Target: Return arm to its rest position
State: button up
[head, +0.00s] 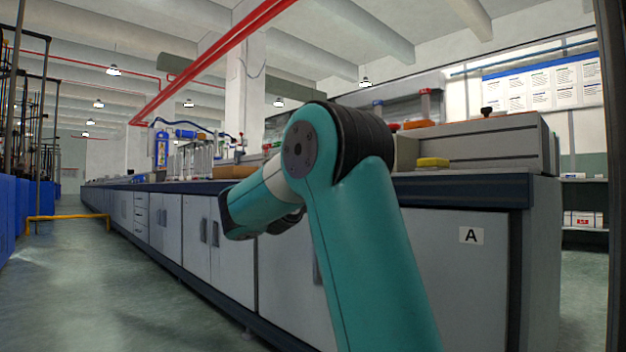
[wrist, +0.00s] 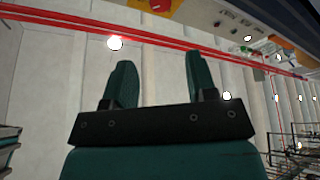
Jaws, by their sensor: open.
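My gripper (wrist: 158,85) shows in the wrist view with its two green fingers apart and nothing between them. Behind the fingers that view shows the ceiling, with red pipes and lamps. In the head view my teal arm is bent at a dark-ringed joint, and its forearm points left and slightly down in front of the bench cabinets. The gripper's fingers cannot be made out in the head view.
A long lab bench (head: 460,188) with grey cabinets runs from the right into the left distance. Glassware (head: 197,160), a yellow block (head: 432,162) and a grey box (head: 480,142) stand on it. A yellow rail (head: 68,217) stands at left. The aisle floor (head: 110,290) is clear.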

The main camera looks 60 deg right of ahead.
jog(key=shift+w, duration=0.1)
dwell(0.5)
jog(key=w+a+n+t+y+p, duration=0.4)
jog(key=w+a+t+y+p, duration=0.35)
jog(key=p, duration=0.25)
jog(key=w+a+f+n+t+y+p, duration=0.15)
jog(key=a+y+p, duration=0.3)
jog(key=a, duration=0.45)
jog(key=w+a+f+n+y+p, duration=0.1)
jog(key=a+f+n+y+p, duration=0.2)
jog(key=a+y, duration=0.5)
jog(key=s+a+r+n+g+y+p, duration=0.1)
jog(key=s+a+n+g+y+p, duration=0.2)
jog(key=s+a, duration=0.45)
jog(key=s+a+r+n+g+y+p, duration=0.15)
jog(key=s+a+p, duration=0.35)
jog(key=a, duration=0.6)
jog(key=s+a+r+n+g+y+p, duration=0.1)
jog(key=s+a+r+n+g+p, duration=0.15)
jog(key=s, duration=0.25)
jog(key=s+a+r+n+g+y+p, duration=0.1)
jog(key=s+a+n+p, duration=0.15)
jog(key=s+a, duration=0.2)
notch_tip(320, 180, up, 36)
jog(key=s+p, duration=0.1)
jog(key=p, duration=3.6)
jog(key=shift+d+g, duration=0.15)
jog(key=shift+g, duration=0.15)
